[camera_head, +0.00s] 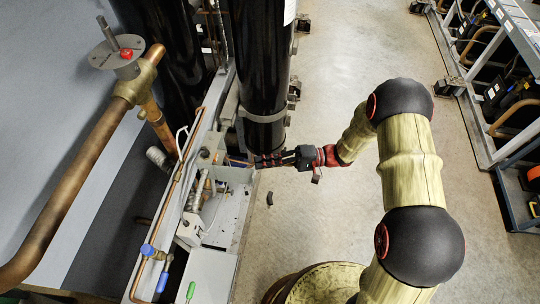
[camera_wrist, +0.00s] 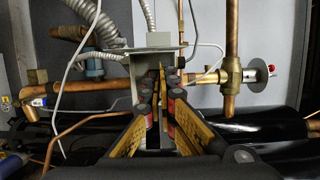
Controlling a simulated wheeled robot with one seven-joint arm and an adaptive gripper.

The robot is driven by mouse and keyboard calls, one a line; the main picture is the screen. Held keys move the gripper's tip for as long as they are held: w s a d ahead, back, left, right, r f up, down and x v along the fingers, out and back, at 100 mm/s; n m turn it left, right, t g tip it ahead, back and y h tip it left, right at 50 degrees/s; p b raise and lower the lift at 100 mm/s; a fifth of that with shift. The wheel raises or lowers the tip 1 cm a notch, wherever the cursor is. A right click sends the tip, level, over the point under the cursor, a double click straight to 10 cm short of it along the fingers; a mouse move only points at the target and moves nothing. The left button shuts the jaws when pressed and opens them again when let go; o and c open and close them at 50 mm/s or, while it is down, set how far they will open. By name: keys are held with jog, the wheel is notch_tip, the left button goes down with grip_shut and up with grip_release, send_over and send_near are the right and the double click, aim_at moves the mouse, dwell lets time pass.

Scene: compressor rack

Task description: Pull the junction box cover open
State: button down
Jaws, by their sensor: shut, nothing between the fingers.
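A grey metal box (camera_wrist: 140,72), which looks like the junction box, stands straight ahead of my fingers in the wrist view. A flat grey plate tops it, with a smaller grey box (camera_wrist: 158,39) above. In the head view a grey box (camera_head: 236,174) stands at the rack's edge, beside the black cylinder. My gripper (camera_head: 262,161) reaches in from the right, its fingertips at that box's upper edge. In the wrist view my gripper (camera_wrist: 160,80) is shut and empty, and its fingers hide much of the box front. I cannot tell whether the fingertips touch the cover or how far it is open.
A tall black cylinder (camera_head: 264,75) stands just behind my gripper. Copper pipes, a brass valve (camera_wrist: 231,74) and grey flexible conduit (camera_wrist: 103,22) surround the box. A copper pipe with a red-centred valve (camera_head: 126,54) is at upper left. The floor (camera_head: 330,50) to the right is mostly clear.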

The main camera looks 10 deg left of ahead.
aim_at(243, 173)
jog(key=shift+s, duration=0.65)
jog(key=s+m+t, duration=0.1)
jog(key=s+t, duration=0.1)
jog(key=s, duration=0.1)
jog(key=shift+s+d, duration=0.1)
jog(key=shift+s, duration=0.15)
jog(key=shift+w, duration=0.1)
